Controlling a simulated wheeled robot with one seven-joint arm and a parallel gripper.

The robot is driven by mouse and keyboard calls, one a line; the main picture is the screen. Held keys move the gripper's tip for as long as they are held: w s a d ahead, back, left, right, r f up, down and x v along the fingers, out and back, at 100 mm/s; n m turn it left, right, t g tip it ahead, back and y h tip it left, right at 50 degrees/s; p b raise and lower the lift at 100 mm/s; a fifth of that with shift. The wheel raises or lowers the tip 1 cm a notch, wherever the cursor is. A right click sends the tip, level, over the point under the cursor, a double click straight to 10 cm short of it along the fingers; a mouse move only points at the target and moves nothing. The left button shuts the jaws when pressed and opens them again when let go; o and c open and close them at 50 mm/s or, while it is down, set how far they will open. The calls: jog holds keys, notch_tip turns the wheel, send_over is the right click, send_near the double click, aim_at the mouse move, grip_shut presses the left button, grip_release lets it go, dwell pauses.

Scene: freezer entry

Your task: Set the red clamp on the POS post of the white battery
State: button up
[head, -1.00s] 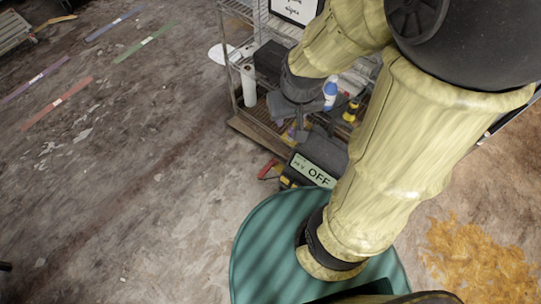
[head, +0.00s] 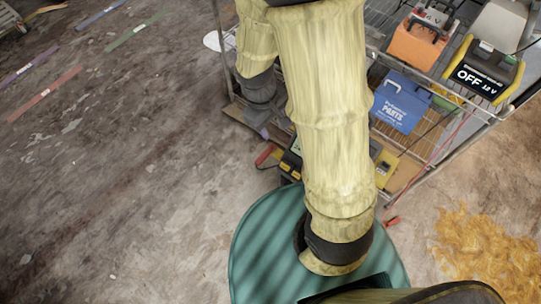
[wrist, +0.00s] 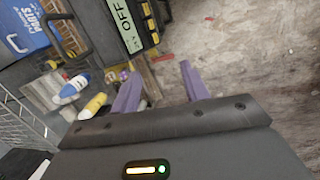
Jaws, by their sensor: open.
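In the head view a red clamp (head: 392,221) hangs low beside the shelf's front right, below a thin red cable. Another red piece, which looks like a clamp (head: 265,154), sits by the low charger left of my arm. I cannot make out a white battery with a POS post in either view. My gripper (wrist: 160,87) shows two purple fingers spread apart with nothing between them; in the head view it is small and partly hidden by my arm near the shelf's lower left. A charger reading OFF (wrist: 128,24) is just beyond the fingers in the wrist view.
The wire shelf holds an orange battery (head: 415,45), a blue parts box (head: 402,103) and a charger reading OFF 12 V (head: 482,78). Bottles (wrist: 72,88) lie left of the fingers in the wrist view. Orange shavings (head: 485,255) cover floor at right; open floor extends left.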

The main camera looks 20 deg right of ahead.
jog(key=w+a+f+n+t+h+b, duration=0.2)
jog(key=f+n+b, duration=0.4)
jog(key=f, duration=0.8)
jog(key=w+a+f+n+t+h+b, duration=0.3)
jog(key=a+f+n+h+b, duration=0.1)
jog(key=f+b, duration=0.8)
jog(key=w+a+f+n+t+h+b, duration=0.3)
jog(key=f+n+b, duration=0.6)
jog(key=f, duration=0.7)
jog(key=shift+w+a+f+b, duration=0.3)
jog(key=shift+a+b, duration=0.15)
jog(key=shift+a, duration=0.55)
jog(key=b, duration=0.4)
send_near(266, 152)
jog(key=x, duration=0.3)
jog(key=shift+w+d+f, duration=0.15)
jog(key=shift+w+d, duration=0.1)
jog(key=shift+d, duration=0.2)
